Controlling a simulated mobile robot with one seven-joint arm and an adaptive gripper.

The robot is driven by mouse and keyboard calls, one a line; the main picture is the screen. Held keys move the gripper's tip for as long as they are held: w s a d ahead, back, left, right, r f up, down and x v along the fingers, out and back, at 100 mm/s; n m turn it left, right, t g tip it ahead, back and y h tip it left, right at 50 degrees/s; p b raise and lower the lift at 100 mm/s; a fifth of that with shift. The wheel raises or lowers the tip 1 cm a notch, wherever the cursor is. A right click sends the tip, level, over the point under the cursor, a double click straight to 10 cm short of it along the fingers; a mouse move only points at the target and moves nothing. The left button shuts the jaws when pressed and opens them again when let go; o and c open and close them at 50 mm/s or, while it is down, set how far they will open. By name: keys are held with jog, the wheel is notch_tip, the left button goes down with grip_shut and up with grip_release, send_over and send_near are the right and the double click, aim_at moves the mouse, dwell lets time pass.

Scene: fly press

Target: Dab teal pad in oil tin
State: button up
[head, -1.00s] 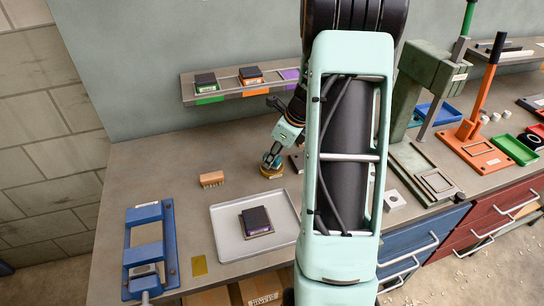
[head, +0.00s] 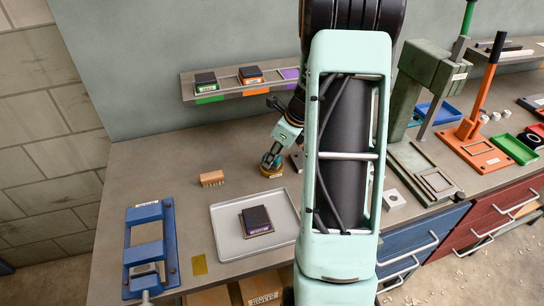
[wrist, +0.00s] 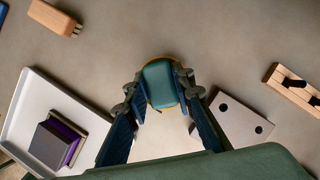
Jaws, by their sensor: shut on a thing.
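The teal pad (wrist: 160,84) is between my gripper's fingers (wrist: 158,105) in the wrist view, and the gripper is shut on it. The oil tin (wrist: 146,92) shows only as a thin orange-brown rim around the pad's far edge; the pad hides the rest. In the head view my gripper (head: 271,160) points down right over the round oil tin (head: 271,173) on the bench. The pad appears at or in the tin's mouth, but I cannot tell how deep it sits or whether it touches the oil.
A grey tray (head: 225,242) holds a dark purple-edged block (head: 256,220). A wooden brush (head: 212,179) lies left of the tin. A metal block with two holes (wrist: 238,120) lies close right of my gripper. A blue frame (head: 171,240) stands left; green and orange presses stand right.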

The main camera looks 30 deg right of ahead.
dwell(0.3)
notch_tip(320, 180, up, 7)
jog(key=p, duration=0.6)
jog(key=shift+f, duration=0.1)
dwell(0.7)
